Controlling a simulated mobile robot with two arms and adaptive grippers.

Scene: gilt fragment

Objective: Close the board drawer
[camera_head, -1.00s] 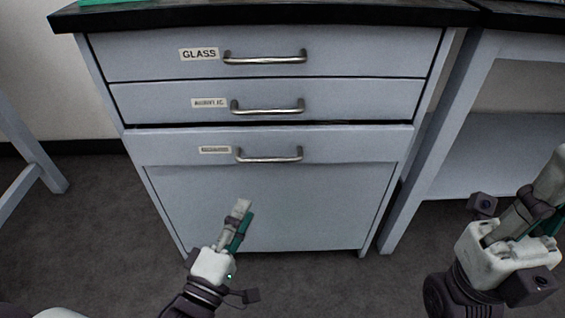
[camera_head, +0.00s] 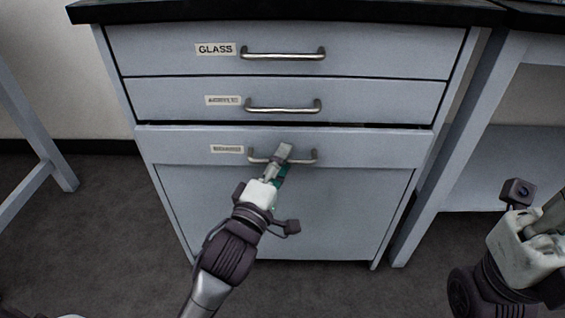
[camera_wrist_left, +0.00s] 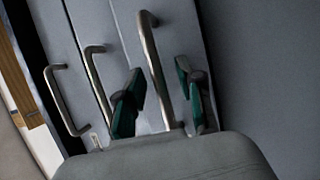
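The grey cabinet has three drawers with metal bar handles. The bottom drawer (camera_head: 365,147) stands slightly out, with a dark gap along its top edge; its label (camera_head: 227,149) is too small to read. My left gripper (camera_head: 283,158) is in front of this drawer's handle (camera_head: 308,157). In the left wrist view, the left gripper's green-padded fingers (camera_wrist_left: 162,98) are apart, with the nearest handle (camera_wrist_left: 152,60) showing between them. I cannot tell whether they touch it. My right gripper (camera_head: 548,218) is at the right edge, partly cut off.
The drawer labelled GLASS (camera_head: 390,50) and the middle drawer (camera_head: 390,98) sit flush above. A black worktop (camera_head: 290,13) covers the cabinet. A grey table leg (camera_head: 440,165) stands close on the right. Dark floor (camera_head: 110,235) is clear at left.

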